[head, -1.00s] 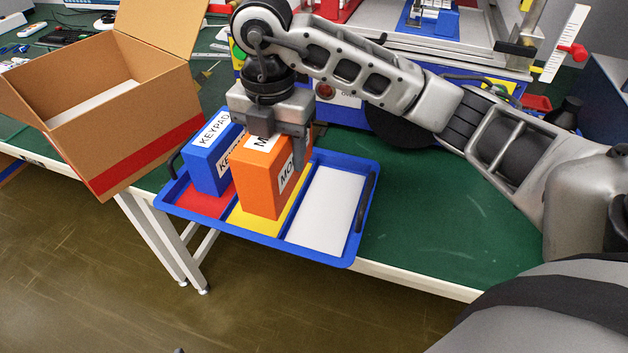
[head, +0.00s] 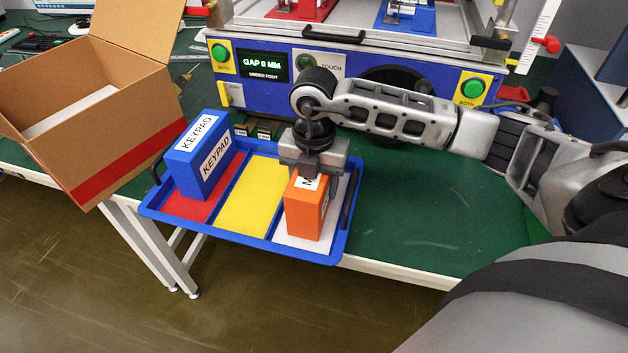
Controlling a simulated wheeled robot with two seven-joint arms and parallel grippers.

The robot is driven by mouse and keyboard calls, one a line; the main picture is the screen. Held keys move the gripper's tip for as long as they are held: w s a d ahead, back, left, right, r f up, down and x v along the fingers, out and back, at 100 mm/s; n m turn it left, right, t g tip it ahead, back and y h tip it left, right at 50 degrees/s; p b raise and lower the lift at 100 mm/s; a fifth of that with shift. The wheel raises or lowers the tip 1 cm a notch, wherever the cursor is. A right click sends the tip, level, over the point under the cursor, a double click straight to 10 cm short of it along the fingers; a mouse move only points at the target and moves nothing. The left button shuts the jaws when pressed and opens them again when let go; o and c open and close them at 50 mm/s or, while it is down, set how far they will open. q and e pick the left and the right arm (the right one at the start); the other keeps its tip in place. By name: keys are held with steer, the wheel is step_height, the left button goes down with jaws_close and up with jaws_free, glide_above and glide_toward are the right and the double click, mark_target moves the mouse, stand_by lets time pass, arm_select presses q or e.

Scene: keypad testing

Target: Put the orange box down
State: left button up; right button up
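The orange box (head: 306,214), with a white label beginning with M, is upright at the white compartment (head: 343,190) of the blue tray (head: 245,238). My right gripper (head: 314,172) points down from above with its fingers on the top of the orange box, and it looks shut on it. I cannot tell whether the box's bottom touches the compartment floor. A blue box (head: 202,160) labelled KEYPAD stands upright in the tray's red compartment (head: 183,205). The yellow compartment (head: 252,197) in the middle is empty. My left gripper is not in view.
An open cardboard box (head: 100,125) stands left of the tray at the table edge. A blue machine (head: 424,92) with green buttons and a display reading "GAP 0 MM" stands behind. The green tabletop (head: 440,215) right of the tray is clear.

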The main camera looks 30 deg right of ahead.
steer(key=shift+f, duration=0.1)
steer(key=o, duration=1.1)
steer(key=shift+r, duration=0.45)
step_height(320, 180, up, 12)
steer(key=shift+f, duration=0.25)
